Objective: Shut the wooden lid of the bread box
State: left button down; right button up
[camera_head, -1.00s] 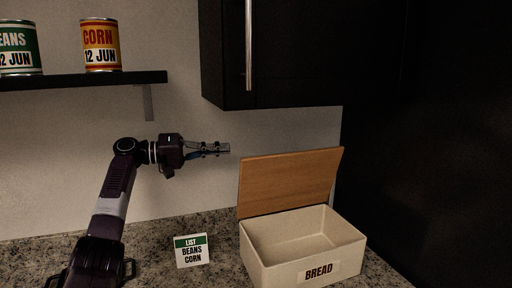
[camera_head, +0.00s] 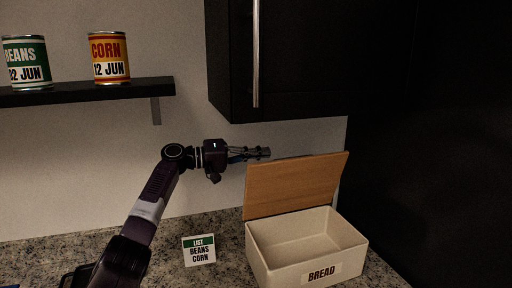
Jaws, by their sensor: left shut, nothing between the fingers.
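The bread box (camera_head: 281,268) stands on the counter at the lower right, a cream box with a BREAD label on its front. Its inside shows empty. Its wooden lid (camera_head: 295,187) stands open, raised at the back edge and leaning a little backward. My left gripper (camera_head: 266,152) is shut and empty, level with the lid's top edge at its left corner. I cannot tell whether the fingertips touch the lid or are behind it. My right gripper is not in view.
A shelf (camera_head: 90,92) holds a beans can (camera_head: 27,62) and a corn can (camera_head: 109,57). A black cabinet (camera_head: 300,60) hangs above the lid.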

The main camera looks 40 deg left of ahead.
pick_arm(q)
jog(key=shift+s+d+f, duration=0.1)
jog(key=shift+d+f, duration=0.3)
jog(key=shift+d, duration=0.3)
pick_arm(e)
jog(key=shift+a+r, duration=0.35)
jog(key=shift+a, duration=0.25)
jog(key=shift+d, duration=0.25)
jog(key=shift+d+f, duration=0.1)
